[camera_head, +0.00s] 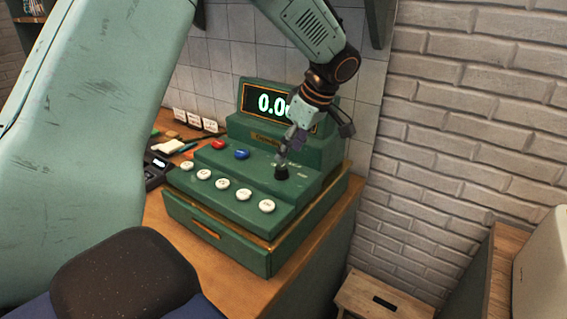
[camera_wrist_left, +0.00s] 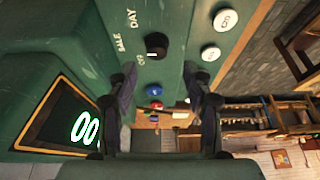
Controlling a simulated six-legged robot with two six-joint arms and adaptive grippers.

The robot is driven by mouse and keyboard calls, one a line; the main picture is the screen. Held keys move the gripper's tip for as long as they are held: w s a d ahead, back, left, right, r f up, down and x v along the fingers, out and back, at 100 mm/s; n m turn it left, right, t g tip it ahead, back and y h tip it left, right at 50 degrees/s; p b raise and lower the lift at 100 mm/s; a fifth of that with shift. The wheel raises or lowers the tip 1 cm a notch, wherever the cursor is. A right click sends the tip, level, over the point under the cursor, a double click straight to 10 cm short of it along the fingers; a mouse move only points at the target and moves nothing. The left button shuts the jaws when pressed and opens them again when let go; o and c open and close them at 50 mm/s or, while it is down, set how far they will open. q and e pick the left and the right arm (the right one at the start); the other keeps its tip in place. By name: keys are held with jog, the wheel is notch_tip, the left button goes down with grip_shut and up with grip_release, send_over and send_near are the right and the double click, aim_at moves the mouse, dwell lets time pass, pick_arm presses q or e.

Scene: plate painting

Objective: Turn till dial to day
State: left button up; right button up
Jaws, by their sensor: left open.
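The green till (camera_head: 240,170) stands on a wooden counter, with a lit display. Its black dial (camera_head: 281,173) is at the right of the stepped top. In the left wrist view the dial (camera_wrist_left: 157,46) shows a small white mark on its lower left side, near the OFF label. The SALE and DAY labels sit further up to its left. My left gripper (camera_head: 290,148) is just above the dial. In the left wrist view my left gripper (camera_wrist_left: 160,75) is open and empty, its fingers apart, with the dial beyond the tips. I cannot tell whether they touch it. My right gripper is not in view.
White round buttons (camera_head: 243,194) line the till's front step. A red button (camera_head: 218,144) and a blue button (camera_head: 241,154) sit behind them. Small cards and a dark device (camera_head: 155,170) lie to the left. A brick wall (camera_head: 470,120) stands at right.

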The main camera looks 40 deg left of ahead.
aim_at(282, 167)
pick_arm(q)
jog(key=x, duration=0.5)
jog(key=shift+w+a, duration=0.2)
jog(key=shift+w, duration=0.1)
jog(key=shift+f, duration=0.5)
jog(key=shift+s, duration=0.25)
jog(key=shift+a+f, duration=0.1)
jog(key=shift+a, duration=0.05)
jog(key=shift+w+a+f, duration=0.1)
jog(key=shift+w, duration=0.1)
jog(key=c, duration=0.3)
jog(key=shift+d, duration=0.25)
jog(key=c, duration=0.4)
grip_shut()
